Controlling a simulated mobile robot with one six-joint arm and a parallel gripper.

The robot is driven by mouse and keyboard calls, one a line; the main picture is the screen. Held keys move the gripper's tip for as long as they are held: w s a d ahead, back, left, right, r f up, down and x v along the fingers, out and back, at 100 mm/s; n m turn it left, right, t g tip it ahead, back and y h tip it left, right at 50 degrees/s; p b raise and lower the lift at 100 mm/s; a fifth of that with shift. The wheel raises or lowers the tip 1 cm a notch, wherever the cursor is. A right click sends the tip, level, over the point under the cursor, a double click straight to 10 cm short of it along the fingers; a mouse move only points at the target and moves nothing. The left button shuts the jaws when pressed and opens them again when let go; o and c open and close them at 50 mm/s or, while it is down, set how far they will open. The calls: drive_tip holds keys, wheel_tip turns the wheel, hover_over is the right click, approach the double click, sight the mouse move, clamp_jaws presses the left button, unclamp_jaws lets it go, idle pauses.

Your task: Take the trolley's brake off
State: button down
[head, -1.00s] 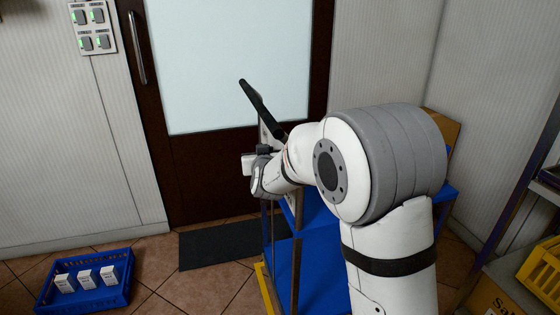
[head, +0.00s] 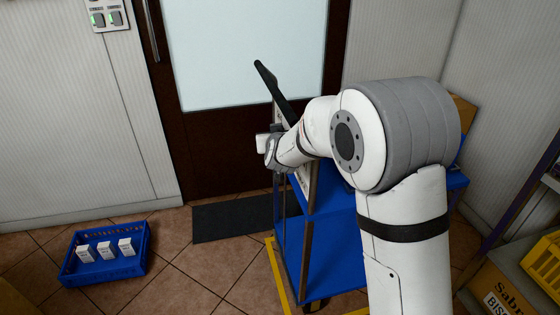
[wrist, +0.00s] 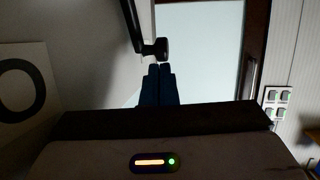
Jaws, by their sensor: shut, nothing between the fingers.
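The trolley (head: 335,240) with blue shelves stands in front of the door, partly hidden behind my arm. A black bar (head: 272,85) slants up and left from its upper end. In the wrist view a black bar comes down from the top and a round black knob (wrist: 155,48) shows beside its lower end. I cannot tell which part is the brake. My gripper (wrist: 158,70) is shut and empty, its dark fingertips close to the knob; whether they touch is unclear.
A blue crate (head: 72,265) with white cartons sits on the floor at left. A dark mat (head: 230,218) lies before the door (head: 240,150). Yellow lines mark the floor around the trolley. Boxes and a yellow crate (head: 545,262) stand at right. A switch panel (head: 106,16) is on the left wall.

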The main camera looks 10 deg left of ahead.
drive_tip(key=shift+s, duration=0.15)
drive_tip(key=v, duration=0.7)
drive_tip(key=shift+s+p, duration=0.25)
drive_tip(key=shift+p, duration=0.2)
drive_tip(key=shift+d+r, duration=0.1)
drive_tip(key=shift+d, duration=0.05)
